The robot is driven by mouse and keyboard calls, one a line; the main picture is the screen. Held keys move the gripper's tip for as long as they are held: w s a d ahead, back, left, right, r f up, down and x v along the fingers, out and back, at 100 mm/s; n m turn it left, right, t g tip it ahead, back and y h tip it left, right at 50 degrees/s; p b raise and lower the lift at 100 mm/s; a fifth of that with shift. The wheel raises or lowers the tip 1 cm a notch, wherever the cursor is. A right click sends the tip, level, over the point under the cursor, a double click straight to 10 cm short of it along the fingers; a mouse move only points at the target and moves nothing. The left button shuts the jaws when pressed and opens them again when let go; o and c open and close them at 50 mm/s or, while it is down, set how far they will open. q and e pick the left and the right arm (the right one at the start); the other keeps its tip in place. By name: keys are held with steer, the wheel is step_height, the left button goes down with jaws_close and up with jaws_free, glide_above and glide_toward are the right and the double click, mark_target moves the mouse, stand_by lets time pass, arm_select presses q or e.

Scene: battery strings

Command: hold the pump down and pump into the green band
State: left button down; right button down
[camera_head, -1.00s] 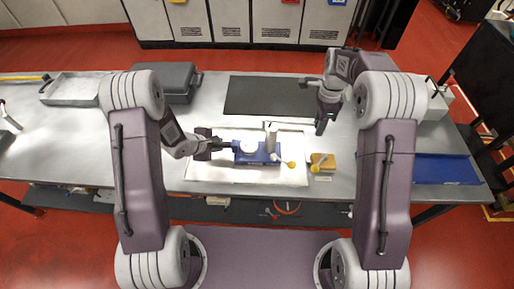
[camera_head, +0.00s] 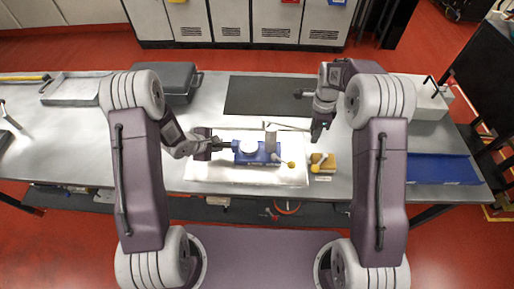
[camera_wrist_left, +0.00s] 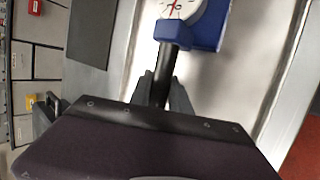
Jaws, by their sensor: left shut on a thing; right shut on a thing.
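The blue pump (camera_head: 256,158) sits on a white sheet at the middle of the bench. Its round white gauge (camera_head: 248,146) also shows in the left wrist view (camera_wrist_left: 186,8), with a red needle; no green band can be made out. My left gripper (camera_head: 222,145) is shut on the black bar (camera_wrist_left: 168,60) at the pump's left end. A thin pale lever (camera_head: 291,126) runs right from the top of the grey post (camera_head: 270,140). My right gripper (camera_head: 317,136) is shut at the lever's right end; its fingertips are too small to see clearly.
A tan block (camera_head: 329,163) with a yellow knob lies right of the pump. A dark mat (camera_head: 265,95) and a grey case (camera_head: 165,80) are behind. A blue tray (camera_head: 440,168) is at right, a metal tray (camera_head: 75,90) at left. The left bench is mostly clear.

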steer(key=shift+w+d+r, duration=0.1)
steer(key=shift+d+r, duration=0.1)
steer(key=shift+r, duration=0.85)
steer(key=shift+d+r, duration=0.2)
steer(key=shift+r, duration=0.8)
steer(key=shift+a+r, duration=0.1)
steer(key=shift+r, duration=2.1)
steer(key=shift+a+r, duration=0.15)
steer(key=shift+r, duration=0.45)
steer(key=shift+d+f, duration=0.2)
steer(key=shift+f, duration=2.05)
steer(key=shift+a, duration=0.1)
